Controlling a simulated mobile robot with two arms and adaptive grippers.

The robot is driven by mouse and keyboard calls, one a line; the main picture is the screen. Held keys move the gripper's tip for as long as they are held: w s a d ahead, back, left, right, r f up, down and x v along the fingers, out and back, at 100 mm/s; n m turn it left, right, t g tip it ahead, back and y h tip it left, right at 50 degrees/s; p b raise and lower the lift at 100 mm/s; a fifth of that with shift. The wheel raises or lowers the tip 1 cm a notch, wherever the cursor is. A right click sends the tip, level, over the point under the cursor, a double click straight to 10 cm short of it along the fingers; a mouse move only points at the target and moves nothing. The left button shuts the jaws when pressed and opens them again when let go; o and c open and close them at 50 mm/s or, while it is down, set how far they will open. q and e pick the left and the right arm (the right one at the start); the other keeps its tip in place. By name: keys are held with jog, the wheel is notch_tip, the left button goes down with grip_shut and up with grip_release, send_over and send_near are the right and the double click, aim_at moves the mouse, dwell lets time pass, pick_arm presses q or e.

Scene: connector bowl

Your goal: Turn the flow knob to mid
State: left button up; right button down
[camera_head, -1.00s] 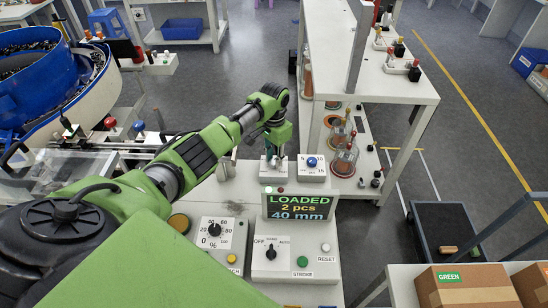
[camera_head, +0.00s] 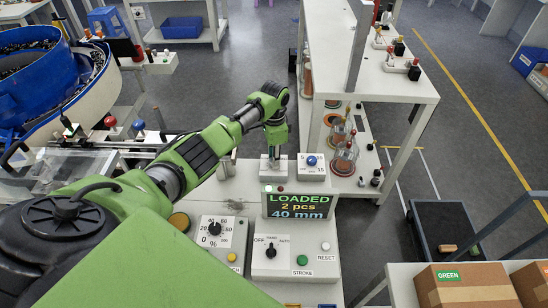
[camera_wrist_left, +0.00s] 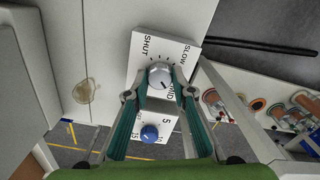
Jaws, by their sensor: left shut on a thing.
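The flow knob (camera_wrist_left: 160,75) is a silver round knob on a white plate (camera_wrist_left: 140,62) marked SHUT, SLOW and MID in the left wrist view. My left gripper (camera_wrist_left: 160,82) has its two teal-lined fingers on either side of the knob, shut on it. A finger partly covers the MID label. A short dark mark shows on the knob's lower part, toward the MID side; its exact angle is hard to read. In the head view my left gripper (camera_head: 274,153) points down at the plate behind the display, and the knob is hidden there. My right gripper is not in view.
A blue knob (camera_head: 312,161) on its own dial plate is right beside the flow plate. The display (camera_head: 299,206) reads LOADED, 2 pcs, 40 mm. A percent dial (camera_head: 214,229) and a mode switch (camera_head: 271,251) sit nearer. Glass jars (camera_head: 344,158) stand to the right.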

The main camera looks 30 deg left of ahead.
pick_arm(q)
jog(key=o, duration=1.1)
notch_tip(320, 180, up, 12)
dwell(0.5)
